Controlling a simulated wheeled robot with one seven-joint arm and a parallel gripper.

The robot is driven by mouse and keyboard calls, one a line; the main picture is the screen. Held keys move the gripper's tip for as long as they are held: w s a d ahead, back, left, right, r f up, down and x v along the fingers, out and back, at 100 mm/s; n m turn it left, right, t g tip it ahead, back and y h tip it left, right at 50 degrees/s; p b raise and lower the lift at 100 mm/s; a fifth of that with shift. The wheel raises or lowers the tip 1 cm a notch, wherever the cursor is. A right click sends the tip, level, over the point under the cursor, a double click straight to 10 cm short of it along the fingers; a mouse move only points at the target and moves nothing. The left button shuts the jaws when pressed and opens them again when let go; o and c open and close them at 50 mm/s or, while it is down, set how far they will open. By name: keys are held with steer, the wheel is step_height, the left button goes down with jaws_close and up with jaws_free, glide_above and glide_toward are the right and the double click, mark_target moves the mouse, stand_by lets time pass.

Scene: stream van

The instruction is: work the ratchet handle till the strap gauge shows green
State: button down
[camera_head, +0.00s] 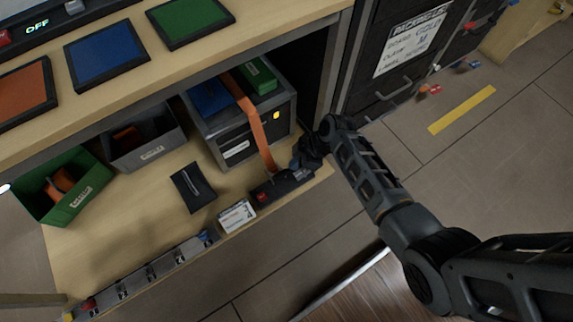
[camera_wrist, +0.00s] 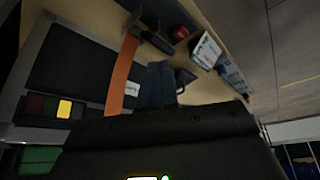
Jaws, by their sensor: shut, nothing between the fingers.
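The ratchet (camera_head: 275,188) is a dark block with a red part at its left end, on the shelf's front edge below the dark case (camera_head: 222,139). An orange strap (camera_head: 258,126) runs over the case down to it. In the wrist view the ratchet (camera_wrist: 155,36) lies at the upper middle. The strap gauge (camera_head: 276,115) on the case front shows yellow lit; in the wrist view its red and green segments (camera_wrist: 50,107) are dark. My gripper (camera_head: 305,158) is shut and empty, close to the ratchet's right end. I cannot tell whether it touches the handle, which it partly hides.
A white label card (camera_head: 237,216) and a strip with several fittings (camera_head: 150,272) lie left of the ratchet along the edge. A dark cabinet (camera_head: 385,75) stands right of the case.

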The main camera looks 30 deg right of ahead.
mark_target(282, 172)
steer(key=shift+w+d+r, duration=0.15)
steer(key=shift+w+d, duration=0.2)
steer(key=b+x, duration=0.5)
steer(key=shift+f, duration=0.3)
steer(key=shift+b+x, duration=0.65)
steer(key=shift+x, duration=0.15)
steer(key=shift+a, duration=0.2)
